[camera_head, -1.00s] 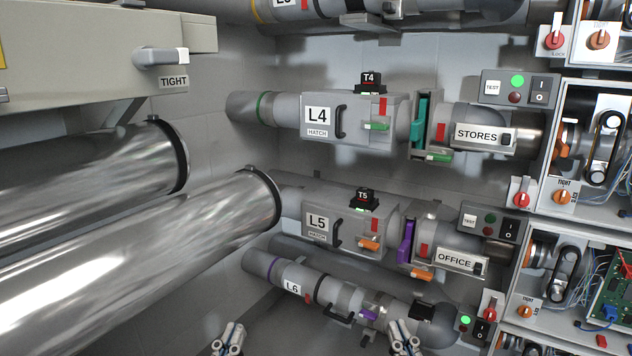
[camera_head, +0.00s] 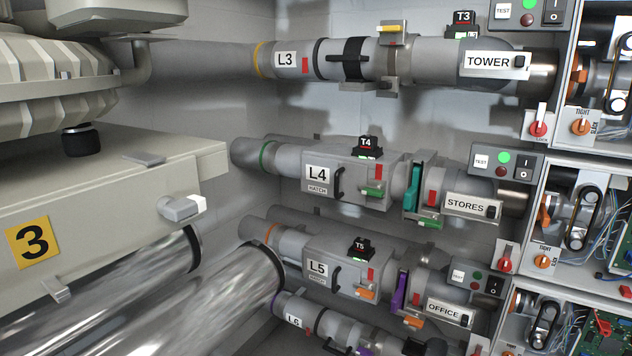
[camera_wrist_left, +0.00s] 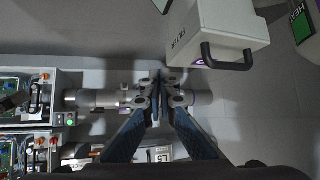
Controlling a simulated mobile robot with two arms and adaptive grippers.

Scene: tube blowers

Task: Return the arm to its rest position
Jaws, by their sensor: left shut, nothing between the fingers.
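My left gripper (camera_wrist_left: 160,82) shows in the left wrist view, with its two fingers meeting at the tips. It is shut and empty. A horizontal grey pipe (camera_wrist_left: 95,98) lies beyond the fingertips; I cannot tell how far away it is. Neither gripper shows in the head view, and the right gripper shows in no current view. The rest position itself cannot be made out in these frames.
A pale box with a black handle (camera_wrist_left: 228,62) hangs above right of the fingers. In the head view, pipe lines L3 (camera_head: 286,60), L4 (camera_head: 318,174) and L5 (camera_head: 318,268) run along the wall. Open control boxes (camera_head: 590,210) stand right; large metal cylinders (camera_head: 215,305) lie lower left.

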